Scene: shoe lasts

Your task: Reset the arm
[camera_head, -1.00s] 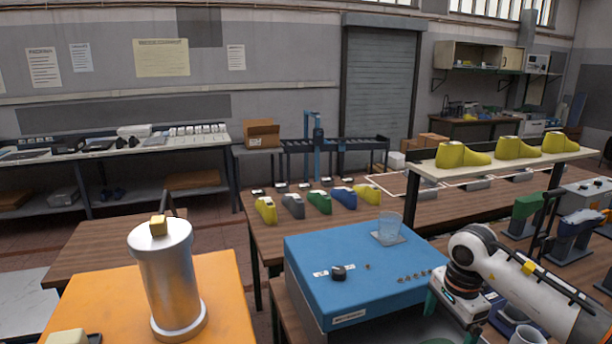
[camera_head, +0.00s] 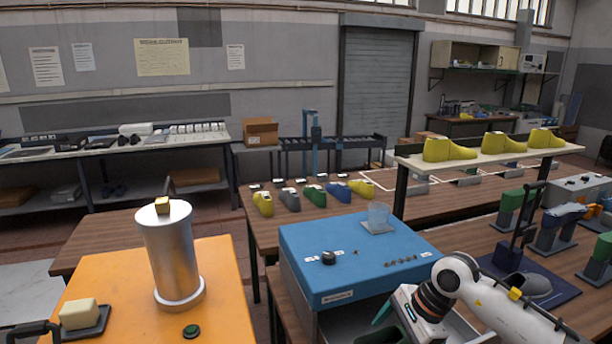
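My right arm comes in from the right edge, with its white and dark links over the front of the brown table. My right gripper (camera_head: 396,318) hangs low in front of the blue box, near the bottom edge. One teal finger shows; the other is not clear, so I cannot tell how far apart they are. I see nothing clearly held. My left gripper is not in view. Yellow shoe lasts (camera_head: 447,149) stand in a row on a raised pale shelf (camera_head: 409,163). Several coloured lasts (camera_head: 314,195) stand in a row on the brown table behind the blue box.
A metal cylinder (camera_head: 171,255) stands on the orange table (camera_head: 226,303) at left, near a yellowish block (camera_head: 79,314).

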